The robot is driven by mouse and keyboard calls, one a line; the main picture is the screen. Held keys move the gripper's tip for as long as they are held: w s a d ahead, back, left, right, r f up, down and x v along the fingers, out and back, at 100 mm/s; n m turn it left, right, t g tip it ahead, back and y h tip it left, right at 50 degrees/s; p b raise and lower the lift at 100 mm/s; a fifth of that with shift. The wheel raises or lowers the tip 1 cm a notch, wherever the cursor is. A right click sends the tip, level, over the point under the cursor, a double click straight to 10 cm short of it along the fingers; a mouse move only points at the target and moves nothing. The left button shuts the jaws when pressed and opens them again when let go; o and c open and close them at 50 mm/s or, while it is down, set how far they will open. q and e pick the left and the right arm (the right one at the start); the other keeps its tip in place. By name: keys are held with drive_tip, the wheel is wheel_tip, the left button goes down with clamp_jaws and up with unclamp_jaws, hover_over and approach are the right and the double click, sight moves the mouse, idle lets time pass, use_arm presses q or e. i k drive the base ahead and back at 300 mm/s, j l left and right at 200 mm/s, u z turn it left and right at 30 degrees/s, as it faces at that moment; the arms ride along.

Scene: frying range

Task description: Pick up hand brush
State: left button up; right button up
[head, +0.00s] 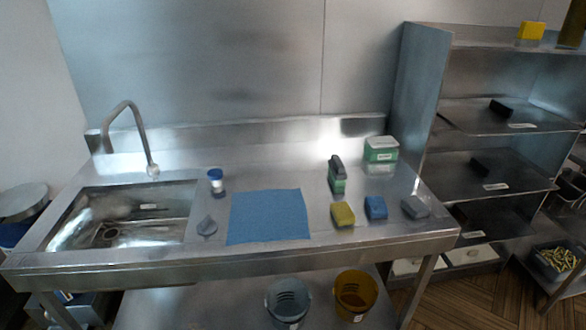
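The likely hand brush (337,175) is a small item with a dark top and a green lower part. It stands on the steel counter (290,178), right of the blue cloth and behind the yellow block. Its bristles cannot be made out. Neither of my grippers shows in the head view.
A blue cloth (268,216) lies mid-counter. Yellow (343,214), blue (376,208) and grey (414,207) blocks sit along the front right. A green-and-white box (381,150) stands behind. A sink (125,215) is at left, shelving (500,115) at right, two buckets (352,295) below.

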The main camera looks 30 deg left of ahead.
sight(336, 167)
drive_tip(key=i+j+u, duration=0.15)
drive_tip(key=j+u, duration=0.2)
drive_tip(key=i+j+u, duration=0.2)
drive_tip(key=u, duration=0.15)
drive_tip(key=i+j+u, duration=0.15)
drive_tip(key=u, duration=0.2)
drive_tip(key=i, duration=0.1)
